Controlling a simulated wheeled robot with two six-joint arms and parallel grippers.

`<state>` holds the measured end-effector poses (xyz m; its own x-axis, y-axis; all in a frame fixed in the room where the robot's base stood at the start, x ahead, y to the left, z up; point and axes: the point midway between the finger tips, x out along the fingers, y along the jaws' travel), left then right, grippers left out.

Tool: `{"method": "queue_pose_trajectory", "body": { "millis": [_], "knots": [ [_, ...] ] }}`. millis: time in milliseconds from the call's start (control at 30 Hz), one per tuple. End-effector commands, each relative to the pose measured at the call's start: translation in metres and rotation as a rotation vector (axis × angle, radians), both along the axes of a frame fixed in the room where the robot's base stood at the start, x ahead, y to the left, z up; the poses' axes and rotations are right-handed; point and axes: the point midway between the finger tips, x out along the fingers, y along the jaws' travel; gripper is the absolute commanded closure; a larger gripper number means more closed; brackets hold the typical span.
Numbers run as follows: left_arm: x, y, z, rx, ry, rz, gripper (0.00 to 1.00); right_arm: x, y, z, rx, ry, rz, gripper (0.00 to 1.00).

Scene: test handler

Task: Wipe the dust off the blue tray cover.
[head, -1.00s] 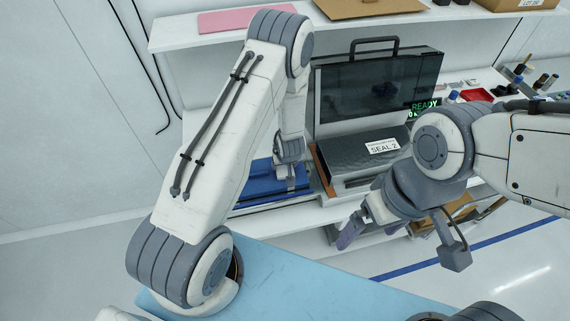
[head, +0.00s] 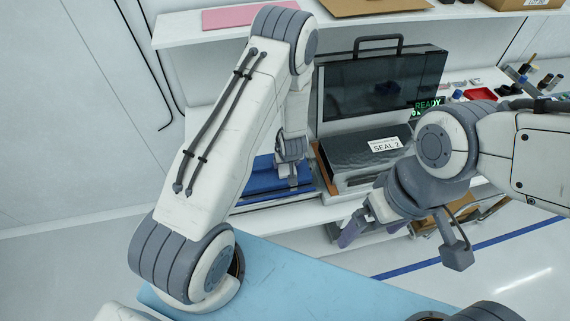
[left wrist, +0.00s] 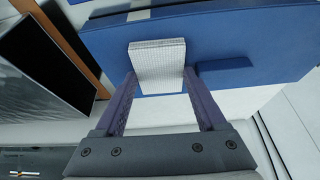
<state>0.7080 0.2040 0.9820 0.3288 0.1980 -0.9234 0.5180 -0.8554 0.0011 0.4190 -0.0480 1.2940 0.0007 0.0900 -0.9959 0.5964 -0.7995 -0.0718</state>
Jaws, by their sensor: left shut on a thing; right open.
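The blue tray cover (head: 262,184) lies on the white bench left of the test handler, partly hidden behind my left arm. It also shows in the left wrist view (left wrist: 240,38) as a flat blue slab with a small raised blue block on it. My left gripper (head: 293,182) is over the cover. In the left wrist view its purple fingers are shut on a white, finely checked wiping pad (left wrist: 158,62). The pad is at the cover's near edge; I cannot tell whether it touches. No dust can be made out. My right gripper (head: 362,228) is open and empty in front of the bench.
The test handler (head: 372,85), with a dark window and a "SEAL 2" label, stands just right of the cover. A shelf (head: 180,32) with a pink sheet runs above. A red tray (head: 480,94) is at the right. A light blue surface (head: 300,275) is in front.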

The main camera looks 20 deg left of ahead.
Motion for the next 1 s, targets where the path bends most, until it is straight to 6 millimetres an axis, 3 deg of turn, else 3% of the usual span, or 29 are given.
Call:
{"method": "queue_pose_trajectory", "body": {
  "millis": [400,1000],
  "knots": [
    [0.014,0.000,0.000,0.001,-0.001,-0.003,0.93,0.000,0.000,0.012,0.000,0.000,0.000,0.00],
    [-0.012,0.000,-0.001,0.001,0.001,-0.003,0.93,0.000,0.000,-0.007,0.000,0.000,0.000,0.00]
  ]
}}
